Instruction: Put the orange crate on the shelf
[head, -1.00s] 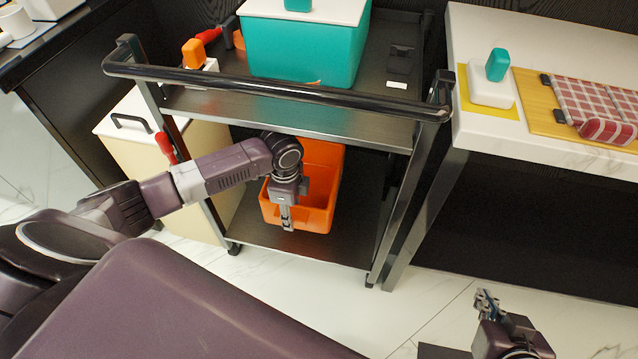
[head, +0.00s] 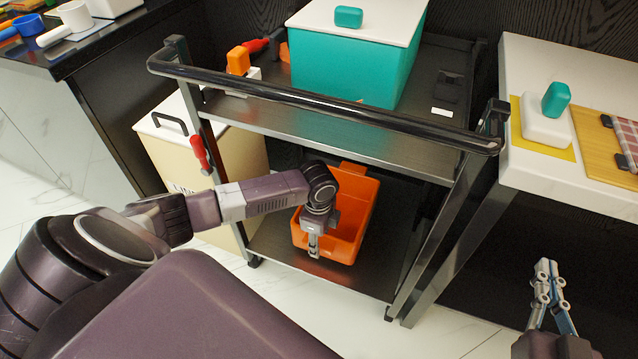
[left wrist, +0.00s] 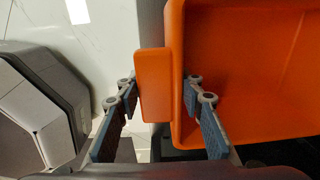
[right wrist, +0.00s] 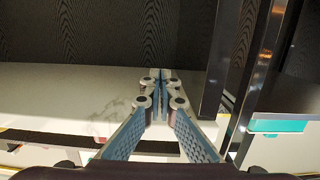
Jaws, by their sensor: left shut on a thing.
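The orange crate (head: 358,213) is at the lower deck (head: 279,240) of a dark metal cart, its open top facing up. I cannot tell whether it rests fully on the deck. My left gripper (head: 313,249) is at the crate's near left end. In the left wrist view, its fingers (left wrist: 158,95) straddle the orange end lip (left wrist: 153,85), one outside and one inside the crate (left wrist: 240,80); it is shut on the crate. My right gripper (head: 549,272) is at the lower right, away from the crate. In the right wrist view (right wrist: 161,88) its fingertips meet, with nothing between them.
The cart's upper deck (head: 330,130) and black handle bar (head: 330,104) overhang the crate. A teal box (head: 350,65) stands on that deck. A cream bin (head: 180,150) stands left of the cart. A white-topped counter (head: 515,150) is at right, with dark space underneath.

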